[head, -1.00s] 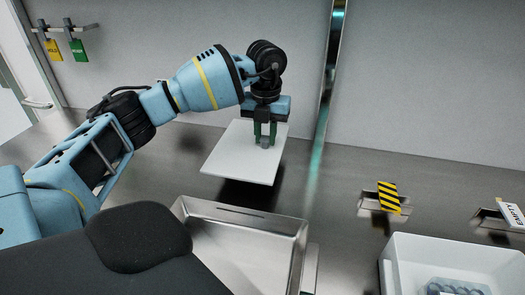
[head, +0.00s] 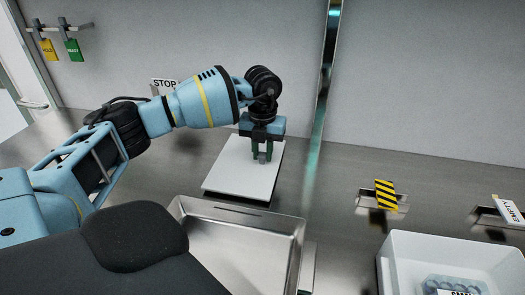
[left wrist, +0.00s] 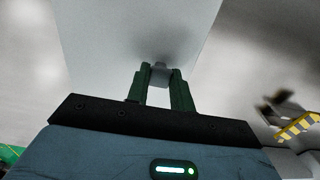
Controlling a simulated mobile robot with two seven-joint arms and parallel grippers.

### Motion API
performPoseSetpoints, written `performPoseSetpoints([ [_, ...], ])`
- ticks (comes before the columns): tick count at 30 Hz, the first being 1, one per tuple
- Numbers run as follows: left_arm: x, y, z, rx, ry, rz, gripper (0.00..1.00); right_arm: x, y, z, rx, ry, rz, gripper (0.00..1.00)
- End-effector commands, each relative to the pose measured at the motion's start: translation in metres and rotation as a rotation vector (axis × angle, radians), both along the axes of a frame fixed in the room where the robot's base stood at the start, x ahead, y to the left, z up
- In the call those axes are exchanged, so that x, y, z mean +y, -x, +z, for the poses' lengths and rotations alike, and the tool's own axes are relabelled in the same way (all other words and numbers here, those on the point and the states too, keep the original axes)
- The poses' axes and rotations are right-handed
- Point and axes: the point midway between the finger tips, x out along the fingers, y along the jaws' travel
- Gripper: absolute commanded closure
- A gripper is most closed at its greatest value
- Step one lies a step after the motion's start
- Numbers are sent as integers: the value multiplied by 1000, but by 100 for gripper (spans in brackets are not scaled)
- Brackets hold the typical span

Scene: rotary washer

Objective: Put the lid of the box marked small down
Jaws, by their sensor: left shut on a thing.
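The lid (head: 232,173) is a flat white plate with a small grey knob. My left gripper (head: 262,154) points down and is shut on that knob. The lid hangs level over the steel counter, low, with a dark narrow shadow along its front edge; whether it touches the counter I cannot tell. In the left wrist view the lid (left wrist: 95,40) fills the top middle, and the green fingers of my left gripper (left wrist: 159,76) pinch the knob. The open white box (head: 398,262) is at the lower right, its label partly cut off. My right gripper is not in view.
A steel tray or basin (head: 245,235) lies just in front of the lid. A yellow-black striped tag (head: 386,195) and an EMPTY sign (head: 509,212) stand at the right. A STOP sign (head: 165,84) shows behind my arm. Yellow and green tags hang at the upper left.

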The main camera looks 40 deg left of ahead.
Motion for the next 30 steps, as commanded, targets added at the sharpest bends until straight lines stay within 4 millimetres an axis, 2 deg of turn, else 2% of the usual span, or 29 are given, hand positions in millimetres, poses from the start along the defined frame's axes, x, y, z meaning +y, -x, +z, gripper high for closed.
performPoseSetpoints([
  [2, 0, 0, -2, 0, 0, 0, 100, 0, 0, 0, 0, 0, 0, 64],
  [3, 0, 0, -2, 0, 0, 0, 72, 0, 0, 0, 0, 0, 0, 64],
  [7, 0, 0, -2, 0, 0, 0, 55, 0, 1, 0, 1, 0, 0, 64],
  [15, 0, 0, -1, 0, 0, 0, 55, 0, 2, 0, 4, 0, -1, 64],
  [19, 0, 0, 6, -1, 0, 0, 55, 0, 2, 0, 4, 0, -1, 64],
  [23, 0, -1, 25, -4, 1, 0, 55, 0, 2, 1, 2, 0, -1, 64],
  [30, -1, -1, 74, -5, 1, 0, 55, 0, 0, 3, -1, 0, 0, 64],
])
